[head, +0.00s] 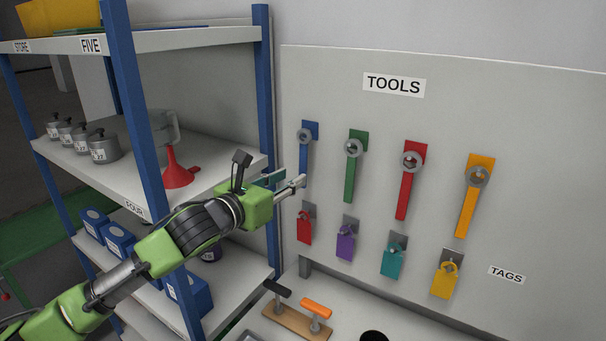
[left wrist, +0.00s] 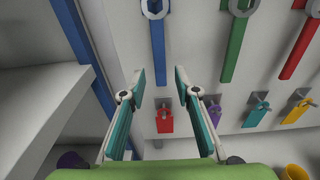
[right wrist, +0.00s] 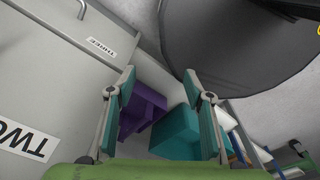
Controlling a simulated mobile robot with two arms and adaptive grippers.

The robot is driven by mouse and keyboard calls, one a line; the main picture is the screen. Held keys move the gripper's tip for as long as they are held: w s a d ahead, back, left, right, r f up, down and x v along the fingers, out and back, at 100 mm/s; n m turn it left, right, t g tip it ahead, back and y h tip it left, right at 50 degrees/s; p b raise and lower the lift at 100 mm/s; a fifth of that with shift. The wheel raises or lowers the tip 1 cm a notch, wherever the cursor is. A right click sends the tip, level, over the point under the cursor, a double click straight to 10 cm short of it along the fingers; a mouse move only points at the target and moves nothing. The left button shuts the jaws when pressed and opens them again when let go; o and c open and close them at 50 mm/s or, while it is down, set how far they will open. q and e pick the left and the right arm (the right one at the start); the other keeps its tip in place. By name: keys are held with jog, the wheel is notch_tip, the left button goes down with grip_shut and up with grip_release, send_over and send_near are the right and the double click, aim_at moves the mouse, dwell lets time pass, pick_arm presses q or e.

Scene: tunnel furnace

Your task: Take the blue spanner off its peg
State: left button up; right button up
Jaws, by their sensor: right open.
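The blue spanner (head: 304,156) hangs upright on the tool board at the left end of a row, its ring at the top over a peg. My left gripper (head: 291,179) is open at the lower end of its handle. In the left wrist view the spanner's handle (left wrist: 158,50) comes down in line with the gap between the open fingers (left wrist: 159,82); I see no finger touching it. My right gripper (right wrist: 160,80) is open and empty, away from the board; it is seen only in the right wrist view.
Green (head: 350,170), red (head: 404,190) and yellow (head: 467,205) spanners hang to the right. A red tag (head: 304,230) hangs just below the blue spanner, with other tags beside it. The shelf's blue post (head: 265,90) stands close left of the board. Purple (right wrist: 145,108) and teal (right wrist: 175,132) boxes lie below my right gripper.

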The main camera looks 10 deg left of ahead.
pick_arm(q)
jog(key=p+x, duration=0.1)
jog(key=x, duration=0.2)
jog(key=shift+w+d+r, duration=0.1)
jog(key=shift+w+r, duration=0.05)
jog(key=shift+w+d+p, duration=0.25)
jog(key=shift+w+p, duration=0.1)
jog(key=shift+w, duration=0.15)
jog(key=shift+f, duration=0.25)
grip_shut()
jog(key=shift+r+p, duration=0.45)
jog(key=shift+p, duration=0.2)
jog(key=shift+p+v, duration=0.8)
jog(key=shift+v, duration=0.9)
send_near(302, 168)
jog(key=shift+s+a+f+p, duration=0.15)
jog(key=shift+s+a, duration=0.15)
jog(key=shift+s, duration=0.25)
jog(key=shift+s+a+f+p, duration=0.15)
jog(key=shift+s+a, duration=0.1)
jog(key=shift+s, duration=0.3)
